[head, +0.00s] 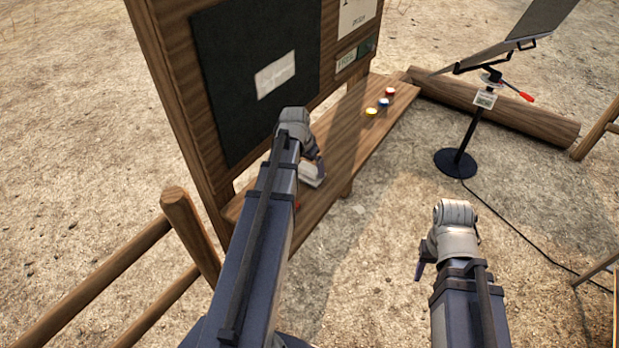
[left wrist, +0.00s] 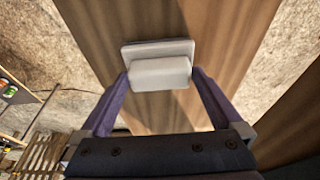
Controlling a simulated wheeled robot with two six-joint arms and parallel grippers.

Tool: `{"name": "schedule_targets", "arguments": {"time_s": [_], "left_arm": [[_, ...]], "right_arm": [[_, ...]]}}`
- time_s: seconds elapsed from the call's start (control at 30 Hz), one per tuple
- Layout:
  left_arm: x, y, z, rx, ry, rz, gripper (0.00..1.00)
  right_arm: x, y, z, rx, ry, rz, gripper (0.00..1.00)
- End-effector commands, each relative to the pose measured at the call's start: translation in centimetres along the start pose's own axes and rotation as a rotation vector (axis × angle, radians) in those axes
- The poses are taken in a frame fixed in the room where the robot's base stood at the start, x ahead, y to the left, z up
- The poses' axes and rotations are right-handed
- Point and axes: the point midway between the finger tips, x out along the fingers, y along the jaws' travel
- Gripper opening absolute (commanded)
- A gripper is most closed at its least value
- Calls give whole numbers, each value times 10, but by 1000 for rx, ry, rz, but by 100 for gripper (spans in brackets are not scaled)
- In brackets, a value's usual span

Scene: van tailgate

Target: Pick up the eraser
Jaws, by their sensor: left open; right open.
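The eraser (left wrist: 160,72) is a pale grey-white block with a wider flat base, lying on the brown wooden shelf (left wrist: 220,30). In the head view the eraser (head: 312,174) shows as a pale block on the shelf (head: 340,140), partly covered by my left arm. My left gripper (left wrist: 161,80) is open, its two purple fingers on either side of the eraser's near part. I see no clear contact. My right gripper (head: 424,266) is off to the right over bare ground, away from the shelf, with only a purple finger showing.
A board with a dark panel (head: 220,60) stands behind the shelf. A wooden rail (head: 100,275) stands left, a black stand (head: 462,160) right.

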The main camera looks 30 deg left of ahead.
Motion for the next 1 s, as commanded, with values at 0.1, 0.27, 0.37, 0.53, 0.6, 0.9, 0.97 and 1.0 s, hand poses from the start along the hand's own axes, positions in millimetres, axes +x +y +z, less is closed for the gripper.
{"name": "schedule_targets", "arguments": {"time_s": [0.1,0.27,0.37,0.53,0.6,0.9,0.97,1.0], "left_arm": [[-1,0,0,0,0,0,100],[-1,0,0,0,0,0,83],[-1,0,0,0,0,0,72],[-1,0,0,0,0,0,53],[-1,0,0,0,0,0,45],[-2,0,0,0,0,0,38],[-3,0,-1,0,0,0,38],[-5,0,-1,0,0,0,38]], "right_arm": [[-1,0,0,0,0,0,50],[-1,0,0,0,0,0,50],[-1,0,0,0,0,0,50],[-1,0,0,0,0,0,50],[-1,0,0,0,0,0,50],[-2,0,0,0,0,0,50],[-3,0,0,0,0,0,50],[-5,0,0,0,0,0,50]]}}
